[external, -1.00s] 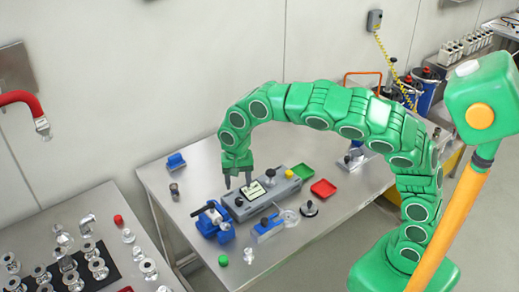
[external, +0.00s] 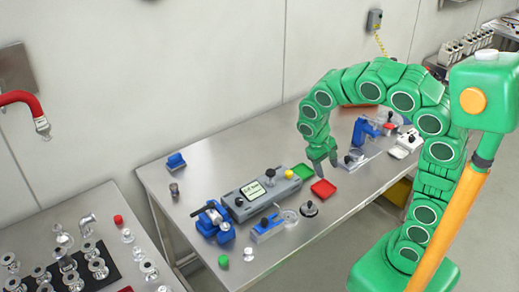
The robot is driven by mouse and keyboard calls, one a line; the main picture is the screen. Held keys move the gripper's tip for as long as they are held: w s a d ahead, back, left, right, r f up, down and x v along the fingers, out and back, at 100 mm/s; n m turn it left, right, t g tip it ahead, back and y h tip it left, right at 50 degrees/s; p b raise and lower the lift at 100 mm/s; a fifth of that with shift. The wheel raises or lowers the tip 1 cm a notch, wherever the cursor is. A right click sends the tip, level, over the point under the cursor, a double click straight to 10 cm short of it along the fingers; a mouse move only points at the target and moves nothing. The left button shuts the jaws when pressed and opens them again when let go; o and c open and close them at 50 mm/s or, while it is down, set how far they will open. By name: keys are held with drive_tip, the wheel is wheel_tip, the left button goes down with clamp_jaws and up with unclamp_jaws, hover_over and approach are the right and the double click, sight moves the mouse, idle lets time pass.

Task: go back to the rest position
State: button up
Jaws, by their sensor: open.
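A blue stand (external: 365,130) is behind my gripper to the right. A second table (external: 75,225) with metal fittings is at left. The steel table's back left is mostly clear.

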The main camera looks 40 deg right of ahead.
drive_tip(key=s+d+n+g, duration=0.1)
drive_tip(key=s+d+n, duration=0.3)
drive_tip(key=s+d, duration=0.6)
drive_tip(key=s+a+r+m+t+y, duration=0.1)
drive_tip(key=s+a+r+m+y, duration=0.1)
drive_tip(key=s, duration=0.7)
drive_tip(key=shift+s+a+r+m+y, duration=0.45)
drive_tip(key=shift+a+r, duration=0.3)
drive_tip(key=shift+r, duration=0.2)
drive_tip(key=shift+w, duration=0.1)
